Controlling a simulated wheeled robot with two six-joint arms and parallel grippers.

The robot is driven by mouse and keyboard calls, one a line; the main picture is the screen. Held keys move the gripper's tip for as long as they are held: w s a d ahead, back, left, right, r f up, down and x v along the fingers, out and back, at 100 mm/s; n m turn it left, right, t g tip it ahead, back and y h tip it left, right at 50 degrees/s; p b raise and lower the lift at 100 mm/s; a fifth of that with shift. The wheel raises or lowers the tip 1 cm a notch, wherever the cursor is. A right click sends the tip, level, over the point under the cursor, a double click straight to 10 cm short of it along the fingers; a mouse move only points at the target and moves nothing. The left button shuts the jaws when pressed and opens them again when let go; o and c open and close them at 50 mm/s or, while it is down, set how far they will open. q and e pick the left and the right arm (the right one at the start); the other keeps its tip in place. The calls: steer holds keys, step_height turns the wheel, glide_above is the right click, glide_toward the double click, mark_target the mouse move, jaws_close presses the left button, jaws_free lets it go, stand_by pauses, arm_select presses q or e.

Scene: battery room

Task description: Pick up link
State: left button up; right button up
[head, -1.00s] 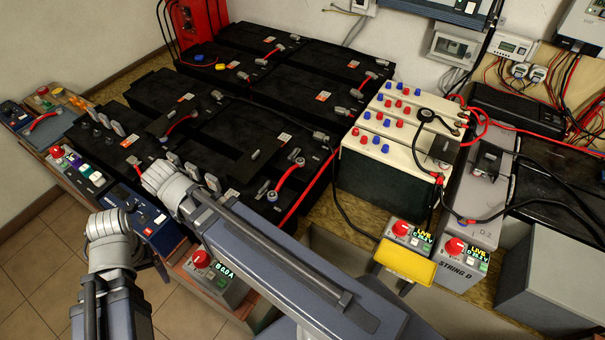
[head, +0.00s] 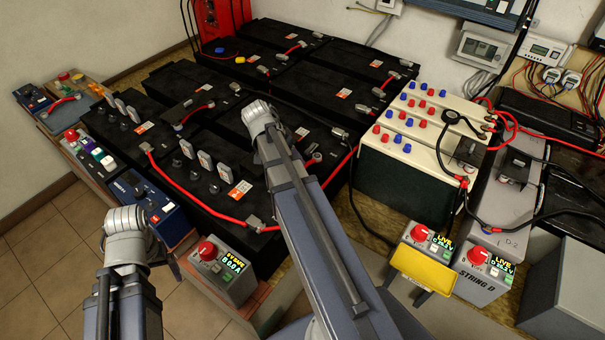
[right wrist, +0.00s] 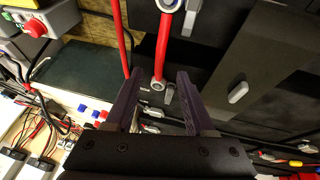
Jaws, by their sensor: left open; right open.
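Several short red links with metal lugs join terminals on the black batteries; I cannot tell which one is the task's link. One red link (right wrist: 163,42) runs down the right wrist view, its lower ring lug close to my right gripper (right wrist: 157,82). That gripper is open, with nothing held between its dark fingers. In the head view my right wrist hides its fingers and is over the batteries. Another red link (head: 195,114) lies on a battery further left. My left gripper (head: 157,256) is open, low at the left in front of the shelf, its fingers mostly hidden.
Black batteries (head: 285,73) fill the bench. A cream-topped battery bank (head: 402,158) with red and blue caps stands right of them. Grey boxes with red knobs (head: 207,251) line the front edge, beside a yellow plate (head: 420,266). Tiled floor is clear at left.

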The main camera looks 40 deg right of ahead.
steer(key=shift+b+x, duration=2.55)
steer(key=shift+x, duration=0.65)
steer(key=shift+a, duration=0.1)
jaws_close()
